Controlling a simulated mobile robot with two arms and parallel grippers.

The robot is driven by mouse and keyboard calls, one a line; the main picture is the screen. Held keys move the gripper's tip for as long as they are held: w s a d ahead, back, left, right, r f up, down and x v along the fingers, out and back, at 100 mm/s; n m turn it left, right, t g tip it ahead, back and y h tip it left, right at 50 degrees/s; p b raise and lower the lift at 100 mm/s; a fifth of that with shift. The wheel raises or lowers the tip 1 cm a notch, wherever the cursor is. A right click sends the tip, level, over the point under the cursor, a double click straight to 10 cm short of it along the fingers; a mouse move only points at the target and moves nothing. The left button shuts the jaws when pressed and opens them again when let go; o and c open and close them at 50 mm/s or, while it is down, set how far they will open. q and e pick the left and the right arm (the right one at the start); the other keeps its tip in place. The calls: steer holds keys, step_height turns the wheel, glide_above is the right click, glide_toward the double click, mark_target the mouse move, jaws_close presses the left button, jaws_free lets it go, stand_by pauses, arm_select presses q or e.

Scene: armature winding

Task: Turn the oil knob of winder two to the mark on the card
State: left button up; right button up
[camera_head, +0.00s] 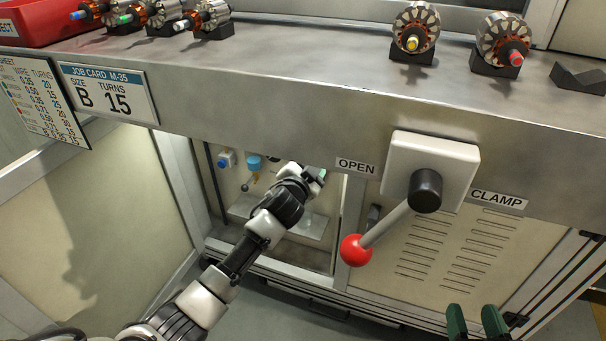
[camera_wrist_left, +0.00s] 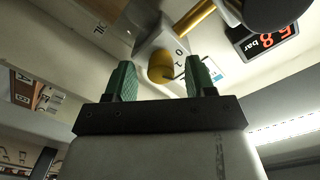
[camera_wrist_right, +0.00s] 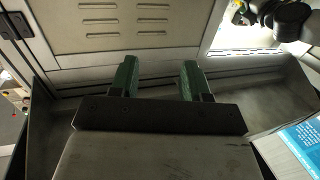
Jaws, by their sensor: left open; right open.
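In the left wrist view a yellow round knob (camera_wrist_left: 161,67) sits on a white block with small marks, with a yellow pipe above it. The knob shows between and beyond the green fingertips of my left gripper (camera_wrist_left: 160,82), which is open; I cannot tell whether they touch it. A small white and blue card (camera_wrist_left: 213,72) is just right of the knob, its writing too small to read. In the head view my left arm reaches into the open bay under the bench, its gripper (camera_head: 318,174) mostly hidden. My right gripper (camera_head: 478,322) is open and empty at lower right.
A red-balled clamp lever (camera_head: 356,250) hangs from the bench front, right of the bay. Blue fittings (camera_head: 254,162) sit inside the bay. A pressure display (camera_wrist_left: 268,40) reads 5.8 bar. A job card (camera_head: 108,92) shows B, 15. Armatures (camera_head: 415,30) stand on top.

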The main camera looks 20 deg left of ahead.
arm_select(q)
steer(key=s+p, duration=0.2)
steer(key=s, duration=0.8)
steer(key=shift+a+r, duration=0.15)
steer(key=shift+a, duration=0.1)
arm_select(e)
steer(key=s+d+f+g+h, duration=0.2)
steer(key=s+f+g, duration=0.2)
steer(key=f+g, duration=0.2)
steer(key=shift+d+f+g, duration=0.2)
steer(key=shift+f+g, duration=0.2)
steer(key=shift+f, duration=0.05)
steer(key=shift+s, duration=0.1)
